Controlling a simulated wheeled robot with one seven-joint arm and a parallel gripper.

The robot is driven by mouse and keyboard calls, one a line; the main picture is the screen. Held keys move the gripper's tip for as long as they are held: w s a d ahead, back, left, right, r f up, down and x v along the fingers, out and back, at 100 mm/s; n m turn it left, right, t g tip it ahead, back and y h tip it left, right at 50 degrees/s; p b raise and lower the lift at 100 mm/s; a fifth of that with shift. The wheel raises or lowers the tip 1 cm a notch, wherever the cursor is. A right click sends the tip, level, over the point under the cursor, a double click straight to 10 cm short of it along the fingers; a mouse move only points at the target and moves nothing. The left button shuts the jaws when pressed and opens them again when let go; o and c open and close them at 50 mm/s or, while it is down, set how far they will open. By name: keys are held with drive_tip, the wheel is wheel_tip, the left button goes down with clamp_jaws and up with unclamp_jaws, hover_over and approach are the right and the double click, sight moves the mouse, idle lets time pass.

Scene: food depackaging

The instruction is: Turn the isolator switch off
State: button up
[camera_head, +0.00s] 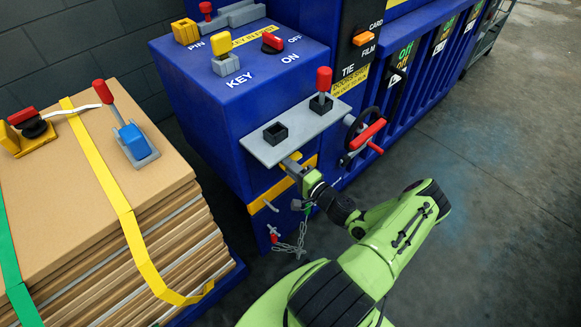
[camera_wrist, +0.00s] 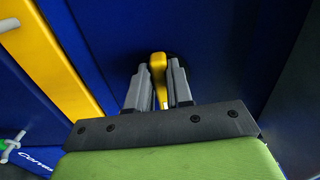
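A yellow handle (camera_wrist: 157,66) on a dark round base stands on a blue panel in the wrist view. My gripper (camera_wrist: 159,84) has one grey finger on each side of it. The gaps are very narrow, and I cannot tell whether the fingers press on it. In the head view my gripper (camera_head: 291,164) is at the blue cabinet's front, partly under a grey shelf, which hides the handle. A red rotary knob (camera_head: 272,43) sits on the cabinet top between ON and OFF labels. I cannot tell from the labels which of these is the isolator switch.
The grey shelf (camera_head: 262,152) carries a red-topped lever (camera_head: 321,90) just above my gripper. A handwheel (camera_head: 362,135) with a red grip is to its right. A chain (camera_head: 291,247) hangs below. A strapped cardboard stack (camera_head: 170,185) stands left. The floor at right is clear.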

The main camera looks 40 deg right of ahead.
drive_tip(key=o, duration=0.4)
drive_tip(key=s+p, duration=0.1)
drive_tip(key=s, duration=0.7)
drive_tip(key=s+p, duration=0.1)
drive_tip(key=s, duration=0.6)
drive_tip(key=shift+s+d, duration=0.2)
drive_tip(key=shift+s, duration=0.2)
